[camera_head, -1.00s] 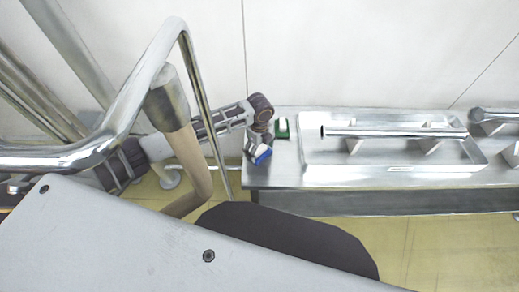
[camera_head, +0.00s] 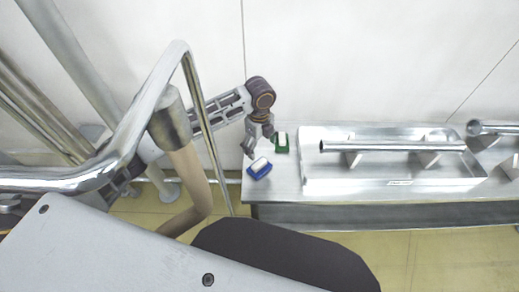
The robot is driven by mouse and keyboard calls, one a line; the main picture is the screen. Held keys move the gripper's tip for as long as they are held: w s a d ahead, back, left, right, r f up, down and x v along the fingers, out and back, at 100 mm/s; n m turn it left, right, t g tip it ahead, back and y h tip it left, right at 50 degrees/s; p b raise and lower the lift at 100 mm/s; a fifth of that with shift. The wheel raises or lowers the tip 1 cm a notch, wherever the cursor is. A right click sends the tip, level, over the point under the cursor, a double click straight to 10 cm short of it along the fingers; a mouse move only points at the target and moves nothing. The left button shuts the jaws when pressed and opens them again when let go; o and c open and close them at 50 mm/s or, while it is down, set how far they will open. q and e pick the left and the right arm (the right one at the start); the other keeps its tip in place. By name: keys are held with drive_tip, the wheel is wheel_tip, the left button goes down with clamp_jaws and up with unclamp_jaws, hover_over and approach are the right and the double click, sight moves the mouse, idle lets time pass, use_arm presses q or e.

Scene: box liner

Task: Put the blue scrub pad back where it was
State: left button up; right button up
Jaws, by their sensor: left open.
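The blue scrub pad (camera_head: 259,169), with a white top, lies at the left end of the metal bench (camera_head: 288,184), close to its left edge. My left gripper (camera_head: 257,148) is just above and behind the pad, pointing down. It is open, and the pad looks free of it, though any slight contact is too small to tell. A green pad (camera_head: 281,149) with a white block lies on the bench just right of my gripper. My right gripper is not in view.
A shallow metal tray (camera_head: 335,186) holding a metal tube (camera_head: 392,146) on supports stands right of the pads. Another tube (camera_head: 495,128) lies at the far right. A bent metal rail (camera_head: 150,84) crosses the left foreground. A narrow bench strip left of the tray is bare.

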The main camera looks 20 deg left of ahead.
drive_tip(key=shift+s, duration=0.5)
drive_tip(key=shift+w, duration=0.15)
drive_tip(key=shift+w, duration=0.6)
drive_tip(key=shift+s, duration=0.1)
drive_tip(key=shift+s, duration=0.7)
